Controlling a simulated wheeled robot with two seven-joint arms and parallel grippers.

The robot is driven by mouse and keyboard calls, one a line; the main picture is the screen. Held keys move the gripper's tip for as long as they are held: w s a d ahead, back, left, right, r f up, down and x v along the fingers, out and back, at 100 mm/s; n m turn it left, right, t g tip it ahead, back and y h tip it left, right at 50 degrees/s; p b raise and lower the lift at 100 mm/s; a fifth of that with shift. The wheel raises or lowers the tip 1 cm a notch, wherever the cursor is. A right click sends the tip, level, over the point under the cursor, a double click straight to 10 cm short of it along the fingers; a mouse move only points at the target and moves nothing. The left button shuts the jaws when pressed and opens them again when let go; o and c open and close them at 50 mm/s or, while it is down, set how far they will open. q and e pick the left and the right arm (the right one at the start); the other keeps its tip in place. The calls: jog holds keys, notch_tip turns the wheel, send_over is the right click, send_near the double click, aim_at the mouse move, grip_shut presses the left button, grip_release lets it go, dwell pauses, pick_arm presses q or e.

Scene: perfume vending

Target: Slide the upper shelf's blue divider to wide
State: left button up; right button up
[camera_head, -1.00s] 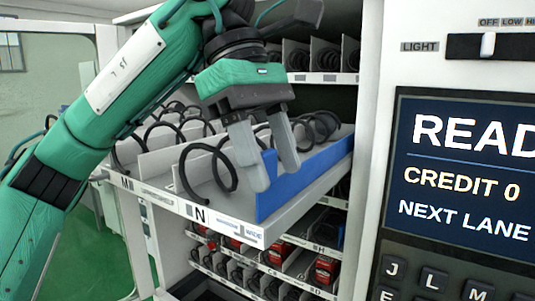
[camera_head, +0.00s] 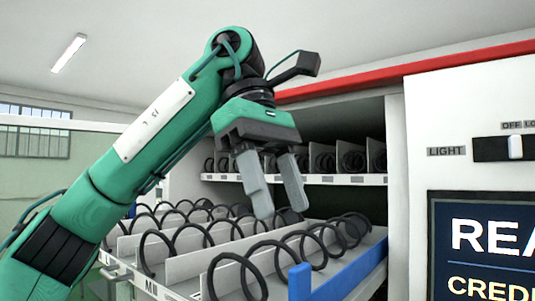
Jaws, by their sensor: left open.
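The blue divider (camera_head: 350,274) stands on the pulled-out shelf tray (camera_head: 151,284), along its right side beside a row of black spiral coils (camera_head: 238,278). Its front end rises as a blue post, and its lower part is cut off by the bottom of the view. My left gripper (camera_head: 280,208) is open and empty, with its two grey fingers pointing down. It hangs above the coils, up and to the left of the divider, apart from it. The tray's position label near the divider is out of view. My right gripper is not in view.
A higher shelf (camera_head: 345,180) with coils and white partitions lies behind my gripper. The white machine front (camera_head: 425,120), with a light switch (camera_head: 515,147) and a display (camera_head: 485,250), stands at the right. White partitions (camera_head: 185,267) separate the tray's lanes.

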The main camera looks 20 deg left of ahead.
pick_arm(q)
jog(key=shift+p+v, duration=0.6)
jog(key=shift+v, duration=1.65)
